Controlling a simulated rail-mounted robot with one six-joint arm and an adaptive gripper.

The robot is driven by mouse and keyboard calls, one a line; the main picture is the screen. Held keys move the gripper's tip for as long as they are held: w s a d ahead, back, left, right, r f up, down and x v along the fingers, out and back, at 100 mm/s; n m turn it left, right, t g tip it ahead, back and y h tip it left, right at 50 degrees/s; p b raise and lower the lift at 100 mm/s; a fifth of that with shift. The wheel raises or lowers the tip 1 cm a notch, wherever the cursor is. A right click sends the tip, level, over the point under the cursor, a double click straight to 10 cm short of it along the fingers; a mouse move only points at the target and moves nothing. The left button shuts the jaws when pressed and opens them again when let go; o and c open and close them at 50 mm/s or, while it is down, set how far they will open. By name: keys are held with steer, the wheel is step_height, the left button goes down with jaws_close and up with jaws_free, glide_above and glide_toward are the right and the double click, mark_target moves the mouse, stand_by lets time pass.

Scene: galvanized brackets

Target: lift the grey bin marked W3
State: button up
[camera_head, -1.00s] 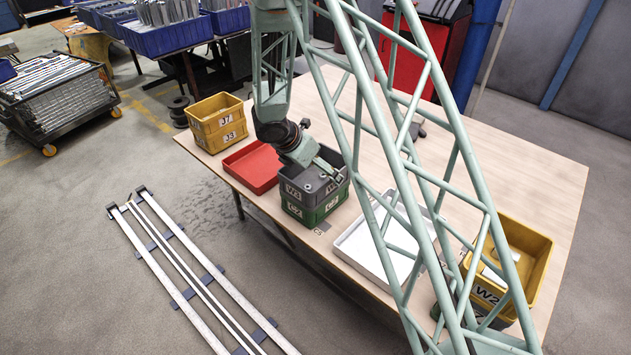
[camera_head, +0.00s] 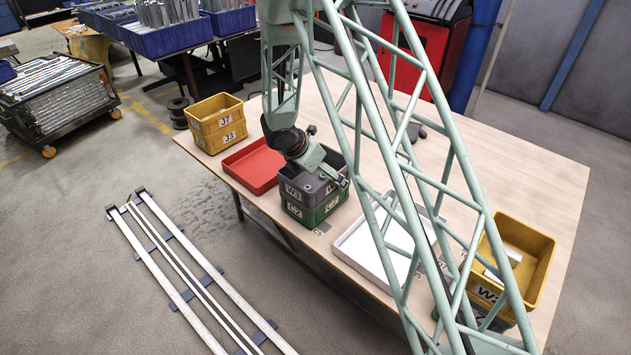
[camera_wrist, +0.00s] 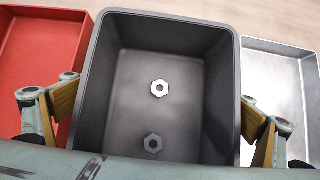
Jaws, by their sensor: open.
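The grey bin (camera_head: 297,188) with a label that reads like W3 sits on a green bin (camera_head: 298,213) near the table's front edge. In the wrist view the grey bin (camera_wrist: 96,85) is seen from above, with a hex nut (camera_wrist: 159,88) on its floor and a second, darker nut shape (camera_wrist: 153,143) nearer. My gripper (camera_head: 336,172) is over the bin's right part in the head view. In the wrist view my gripper (camera_wrist: 158,118) is open, one yellow-padded finger outside each side wall. I cannot tell whether the pads touch the walls.
A red tray (camera_head: 251,167) lies left of the bins and a white tray (camera_head: 357,245) right, both close by. Stacked yellow bins (camera_head: 216,123) stand at the far left; another yellow bin (camera_head: 535,262) stands at the right. The table's back middle is clear.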

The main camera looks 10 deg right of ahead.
mark_target(301, 194)
steer(key=shift+c, duration=0.2)
steer(key=c, duration=0.8)
steer(key=shift+o, duration=0.2)
steer(key=shift+r+p, duration=0.55)
steer(key=shift+r, duration=1.2)
steer(key=s+a, duration=0.3)
steer(key=s, duration=0.1)
steer(key=s+a+r, duration=0.1)
steer(key=s+a, duration=0.6)
steer(key=shift+s+a+r, duration=0.25)
steer(key=shift+s+a, duration=0.15)
